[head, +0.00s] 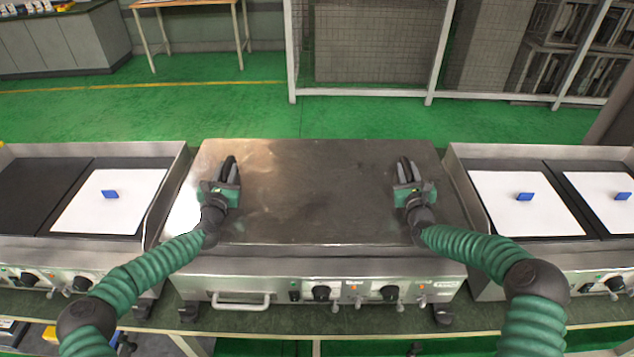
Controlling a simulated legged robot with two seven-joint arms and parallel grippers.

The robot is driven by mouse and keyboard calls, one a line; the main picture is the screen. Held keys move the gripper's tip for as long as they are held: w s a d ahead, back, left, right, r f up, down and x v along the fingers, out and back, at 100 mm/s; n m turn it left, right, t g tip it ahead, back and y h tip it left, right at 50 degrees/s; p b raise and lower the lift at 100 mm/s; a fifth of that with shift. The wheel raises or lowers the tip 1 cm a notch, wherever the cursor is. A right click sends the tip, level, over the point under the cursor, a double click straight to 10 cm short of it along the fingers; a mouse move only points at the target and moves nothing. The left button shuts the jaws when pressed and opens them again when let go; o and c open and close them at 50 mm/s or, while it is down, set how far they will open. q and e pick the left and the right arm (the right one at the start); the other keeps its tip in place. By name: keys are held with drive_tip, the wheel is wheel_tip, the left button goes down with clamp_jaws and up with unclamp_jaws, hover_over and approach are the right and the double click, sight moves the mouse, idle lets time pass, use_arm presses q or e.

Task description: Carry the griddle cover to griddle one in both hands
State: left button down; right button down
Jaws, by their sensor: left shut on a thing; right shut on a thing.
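The griddle cover (318,185) appears as a wide, flat, brownish steel sheet over the middle griddle (330,285) in the head view. It looks level, and I cannot tell whether it rests on the griddle or is held just above it. My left gripper (229,168) is shut on the cover near its left side. My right gripper (404,168) is shut on the cover near its right side. The grippers hide the spots they grasp. No label shows which unit is griddle one.
A left griddle (35,195) has a bare dark plate and a white sheet (95,215) with a blue tab. A right griddle (455,185) carries two white sheets (515,215) with blue tabs. Raised side walls flank the middle unit. Green floor and a mesh fence (370,45) lie behind.

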idle(0.4)
